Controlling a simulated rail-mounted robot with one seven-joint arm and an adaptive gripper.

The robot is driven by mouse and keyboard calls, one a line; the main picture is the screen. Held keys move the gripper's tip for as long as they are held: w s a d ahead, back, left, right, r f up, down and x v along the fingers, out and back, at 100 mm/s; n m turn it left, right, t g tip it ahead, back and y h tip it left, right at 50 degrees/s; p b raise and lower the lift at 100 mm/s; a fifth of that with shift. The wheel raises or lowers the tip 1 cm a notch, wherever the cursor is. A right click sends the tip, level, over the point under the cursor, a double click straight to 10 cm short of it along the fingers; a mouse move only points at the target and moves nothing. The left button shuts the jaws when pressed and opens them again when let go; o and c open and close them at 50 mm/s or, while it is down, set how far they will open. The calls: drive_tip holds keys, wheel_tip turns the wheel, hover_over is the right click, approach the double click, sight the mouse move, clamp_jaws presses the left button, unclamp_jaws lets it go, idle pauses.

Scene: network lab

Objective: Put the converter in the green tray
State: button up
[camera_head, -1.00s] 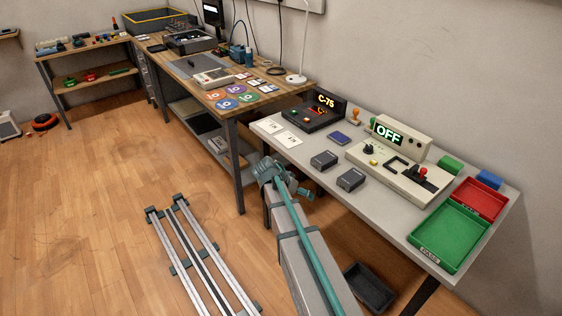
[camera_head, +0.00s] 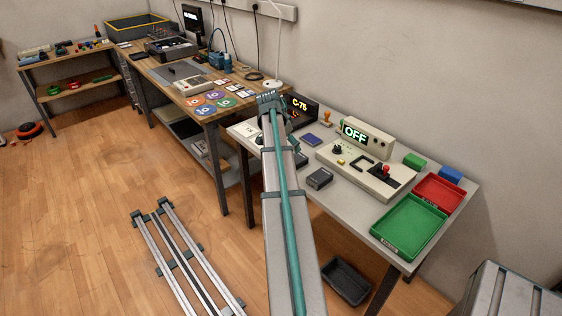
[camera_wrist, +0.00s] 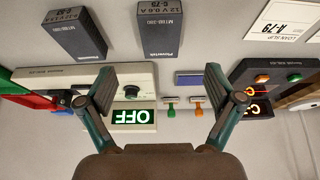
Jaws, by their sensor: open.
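Two dark grey boxes with printed labels, which look like converters, show at the top of the wrist view: the left box (camera_wrist: 75,35) and the right box (camera_wrist: 160,30). One label reads 12 V 0.6 A. In the head view one dark grey box (camera_head: 319,179) shows on the light table; my arm hides the other. The green tray (camera_head: 391,242) sits empty at the table's right front; a green part of it (camera_wrist: 13,75) shows at the wrist view's left edge. My gripper (camera_wrist: 161,75) is open and empty, its fingers spread above the table.
A control panel (camera_head: 356,168) with an OFF display and red-knobbed lever stands behind the boxes. A red tray (camera_head: 439,193), green block (camera_head: 414,160) and blue block (camera_head: 450,174) lie at the right. A C-75 display device (camera_head: 301,107) stands at the back left. A dark bin (camera_head: 346,281) is on the floor.

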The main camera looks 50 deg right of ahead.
sight(296, 158)
drive_tip(key=p+x, duration=0.1)
drive_tip(key=x, duration=0.9)
drive_tip(key=shift+d+p, duration=0.3)
drive_tip(key=shift+p, duration=0.05)
drive_tip(key=shift+f, duration=0.25)
drive_tip(key=shift+f, duration=0.25)
drive_tip(key=c, duration=1.6)
drive_tip(key=shift+r, duration=0.15)
